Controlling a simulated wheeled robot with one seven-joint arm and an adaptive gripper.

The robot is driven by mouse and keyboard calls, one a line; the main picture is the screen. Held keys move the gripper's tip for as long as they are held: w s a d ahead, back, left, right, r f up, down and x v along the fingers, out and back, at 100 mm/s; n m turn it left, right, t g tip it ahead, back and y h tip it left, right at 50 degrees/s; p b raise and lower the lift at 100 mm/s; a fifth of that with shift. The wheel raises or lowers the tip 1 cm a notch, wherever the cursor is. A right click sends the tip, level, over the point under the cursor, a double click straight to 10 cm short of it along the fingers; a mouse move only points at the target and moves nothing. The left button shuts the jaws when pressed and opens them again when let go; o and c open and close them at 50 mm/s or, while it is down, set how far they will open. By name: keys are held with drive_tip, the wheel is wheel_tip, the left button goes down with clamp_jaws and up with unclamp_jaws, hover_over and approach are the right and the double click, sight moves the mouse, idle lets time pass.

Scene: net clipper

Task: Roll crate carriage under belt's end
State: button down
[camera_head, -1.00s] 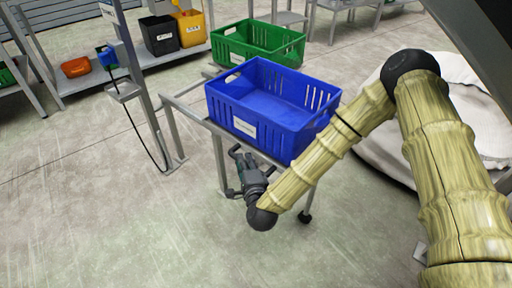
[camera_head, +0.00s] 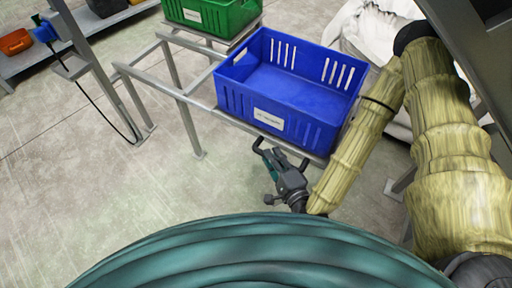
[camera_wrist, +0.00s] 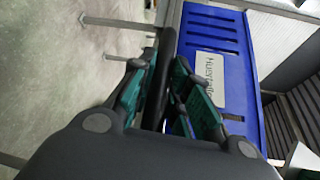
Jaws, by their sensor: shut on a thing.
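A blue crate (camera_head: 291,88) with slotted walls and a white label sits upright on the grey metal carriage (camera_head: 205,104). It also shows in the wrist view (camera_wrist: 212,66). My gripper (camera_head: 277,166) is at the crate's near side, low beside the carriage. In the wrist view my gripper (camera_wrist: 158,90) has its teal-padded fingers shut around a dark bar (camera_wrist: 160,70), which looks like the carriage's handle. The carriage's wheels are hidden behind the arm and gripper. I cannot make out the belt's end.
A green crate (camera_head: 211,14) stands behind the blue one. A grey post (camera_head: 97,72) with a hanging cable stands left, before a shelf with an orange bin (camera_head: 15,41). White sacks (camera_head: 360,28) lie behind my arm. The floor (camera_head: 120,195) at left is clear.

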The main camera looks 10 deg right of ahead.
drive_tip(key=shift+s+d+f, duration=0.1)
drive_tip(key=shift+s+d, duration=0.2)
drive_tip(key=shift+d, duration=0.15)
drive_tip(key=c, duration=1.4)
unclamp_jaws()
drive_tip(key=shift+s+d, duration=0.1)
drive_tip(key=shift+o, duration=0.2)
